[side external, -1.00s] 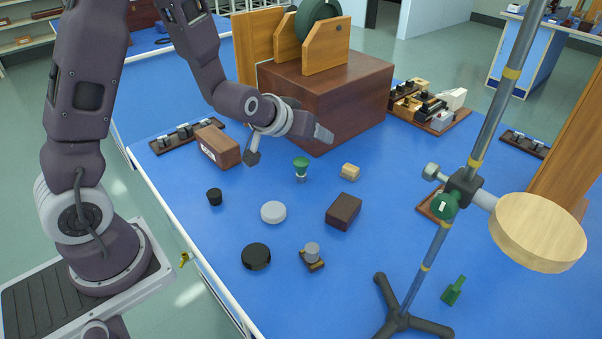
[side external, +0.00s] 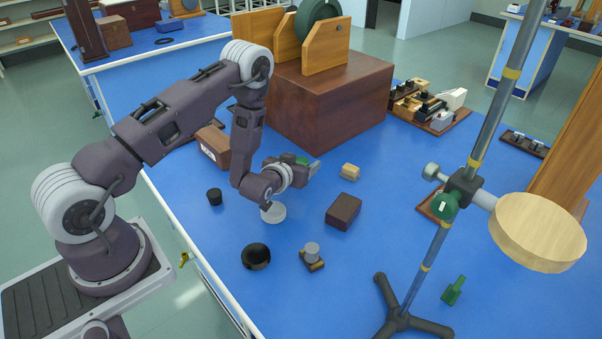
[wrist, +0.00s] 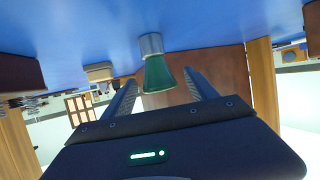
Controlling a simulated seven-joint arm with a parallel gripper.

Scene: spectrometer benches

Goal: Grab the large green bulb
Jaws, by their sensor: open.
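The large green bulb (wrist: 158,74) is a flared green piece on a short silver base (wrist: 151,44). In the wrist view, which shows the table at the top, it sits between the two fingers of my gripper (wrist: 161,82), with a gap visible at least on the right. My gripper is open. In the side view, the gripper (side external: 312,168) is low over the table, level with the bulb, and only a bit of the bulb's green top (side external: 302,160) shows; the rest is hidden behind the gripper.
A white disc (side external: 274,214) lies just below my wrist. A dark brown block (side external: 343,211), a small tan block (side external: 350,172) and a black disc (side external: 256,257) are nearby. A large wooden box (side external: 325,100) stands behind. A tripod stand (side external: 402,318) is at right.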

